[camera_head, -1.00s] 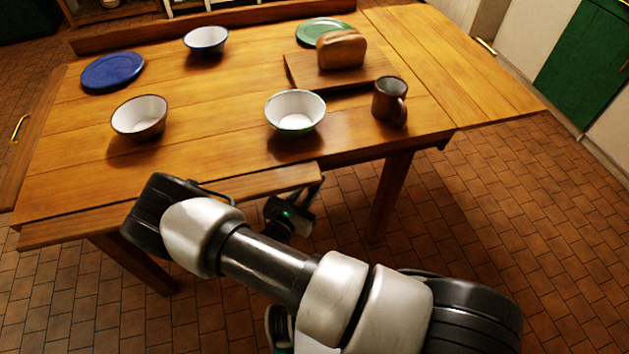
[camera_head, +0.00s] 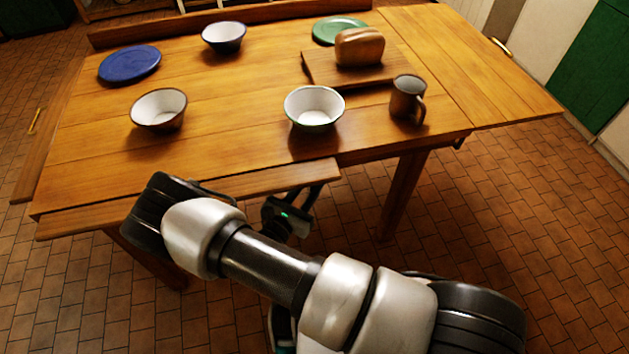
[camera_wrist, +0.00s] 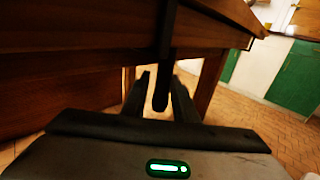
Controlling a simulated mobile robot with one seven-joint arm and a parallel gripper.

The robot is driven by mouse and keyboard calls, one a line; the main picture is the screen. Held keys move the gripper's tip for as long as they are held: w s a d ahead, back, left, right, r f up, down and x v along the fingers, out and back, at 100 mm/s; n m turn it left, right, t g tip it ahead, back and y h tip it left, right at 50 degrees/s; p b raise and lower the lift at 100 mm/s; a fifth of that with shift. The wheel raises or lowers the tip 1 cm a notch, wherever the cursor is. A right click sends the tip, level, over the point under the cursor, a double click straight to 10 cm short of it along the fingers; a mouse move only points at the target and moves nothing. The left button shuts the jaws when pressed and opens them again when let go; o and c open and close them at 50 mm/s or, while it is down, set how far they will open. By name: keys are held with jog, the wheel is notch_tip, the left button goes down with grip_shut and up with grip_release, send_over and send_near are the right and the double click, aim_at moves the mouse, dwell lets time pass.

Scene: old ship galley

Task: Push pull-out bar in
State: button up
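The wooden table (camera_head: 240,105) has a long wooden strip (camera_head: 270,180) projecting along its front edge; I cannot tell for sure whether this is the pull-out bar. In the wrist view a dark narrow bar (camera_wrist: 161,95) with a rounded lower end hangs in front of the table's wooden side. My gripper (camera_wrist: 160,85) has its two fingers apart, one on each side of this dark bar, with narrow gaps visible. In the head view my gripper (camera_head: 305,196) is low at the front edge, near the strip's right end, partly hidden by my arm.
On the tabletop stand a white bowl (camera_head: 314,108), a brown bowl (camera_head: 158,110), a blue-rimmed bowl (camera_head: 223,37), a mug (camera_head: 407,99), a blue plate (camera_head: 130,65), and bread (camera_head: 359,47) on a board (camera_head: 330,71). A table leg (camera_head: 402,195) stands right of my gripper. Floor at right is clear.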

jog(key=shift+o, duration=0.9)
jog(key=shift+r, duration=0.1)
jog(key=p+v, duration=0.1)
jog(key=v, duration=1.6)
jog(key=shift+s+p, duration=0.15)
jog(key=shift+p, duration=0.25)
jog(key=shift+r, duration=0.1)
